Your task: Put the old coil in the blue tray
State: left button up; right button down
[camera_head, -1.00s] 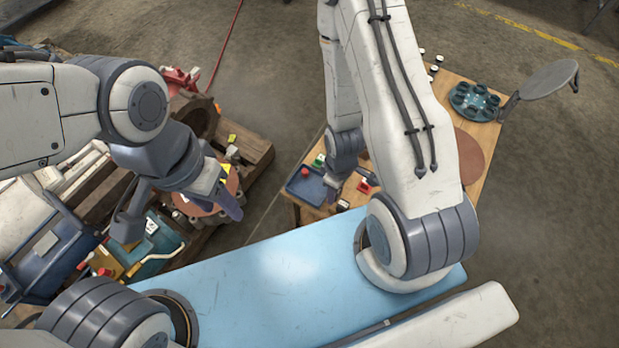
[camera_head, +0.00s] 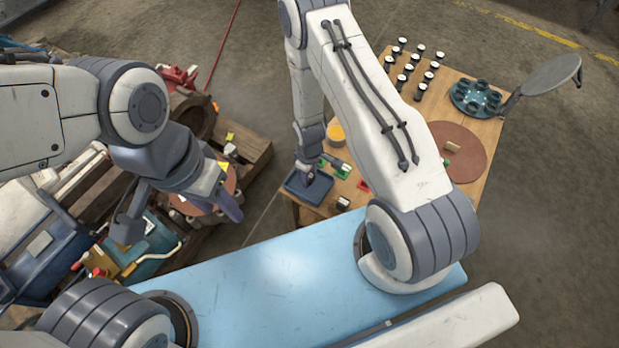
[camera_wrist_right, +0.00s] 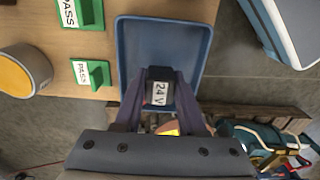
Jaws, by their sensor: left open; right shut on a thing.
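The blue tray (camera_head: 322,187) sits at the near left corner of the wooden table; in the right wrist view its bare floor (camera_wrist_right: 160,40) is visible. My right gripper (camera_head: 307,182) is over the tray. In the right wrist view its fingers (camera_wrist_right: 160,105) are shut on a small dark block with a white "24 V" label, the coil (camera_wrist_right: 160,88). I cannot tell whether the coil touches the tray floor. My left gripper (camera_head: 178,216) is open, away to the left near the pallet.
A yellow-topped can (camera_head: 336,132) and green PASS holders (camera_wrist_right: 92,74) stand beside the tray. A small dark block (camera_head: 343,203) is at the table's front edge. A brown round mat (camera_head: 460,165), a teal carousel (camera_head: 475,98) and several white-topped pieces (camera_head: 420,86) are further right.

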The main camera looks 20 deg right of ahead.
jog(key=shift+f, duration=0.3)
jog(key=shift+f, duration=0.1)
jog(key=shift+c, duration=2.4)
grip_release()
